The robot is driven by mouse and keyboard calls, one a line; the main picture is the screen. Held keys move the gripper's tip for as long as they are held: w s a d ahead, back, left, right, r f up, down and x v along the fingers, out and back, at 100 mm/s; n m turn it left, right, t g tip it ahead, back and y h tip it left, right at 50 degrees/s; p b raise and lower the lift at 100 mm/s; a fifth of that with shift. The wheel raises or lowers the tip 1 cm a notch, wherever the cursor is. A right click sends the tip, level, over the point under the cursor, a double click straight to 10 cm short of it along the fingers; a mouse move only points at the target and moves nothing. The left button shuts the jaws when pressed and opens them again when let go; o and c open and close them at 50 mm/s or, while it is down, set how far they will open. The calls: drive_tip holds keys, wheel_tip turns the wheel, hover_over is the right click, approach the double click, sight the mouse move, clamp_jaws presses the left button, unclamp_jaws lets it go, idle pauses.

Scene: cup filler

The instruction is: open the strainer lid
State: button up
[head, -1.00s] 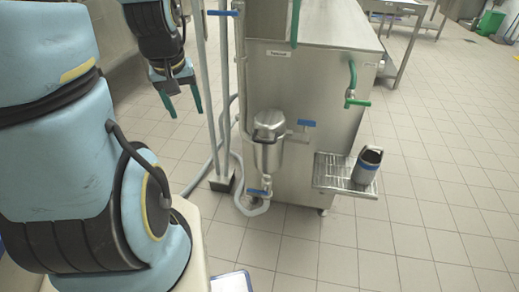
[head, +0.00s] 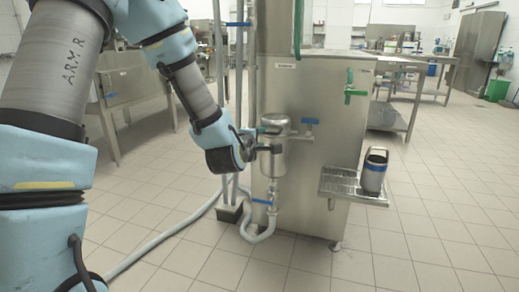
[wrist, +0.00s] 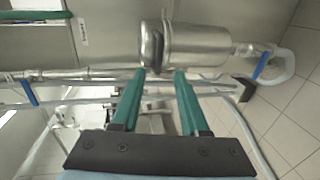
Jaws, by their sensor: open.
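The strainer is a metal canister (head: 273,158) on the front of the steel machine, with its rounded lid (head: 276,119) on top. The lid appears closed. The wrist view shows the strainer sideways, the lid (wrist: 149,44) at left and the body (wrist: 200,45) at right. My gripper (head: 270,140) is at the strainer's left side. In the wrist view my gripper (wrist: 159,72) is open, with two green fingers and nothing between them. One fingertip is near the lid's edge, the other near the body; contact cannot be told.
Pipes (head: 230,100) and a hose stand left of the machine (head: 315,160). A blue-handled valve (head: 309,122) is right of the strainer. A steel cup with a blue band (head: 374,172) stands on the drip tray (head: 336,188). Floor in front is clear.

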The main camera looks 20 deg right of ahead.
sight(268, 133)
drive_tip(key=x, duration=1)
drive_tip(key=shift+w+d+b, duration=0.15)
drive_tip(key=shift+w+b, duration=0.1)
drive_tip(key=shift+b, duration=0.05)
clamp_jaws()
idle(1.0)
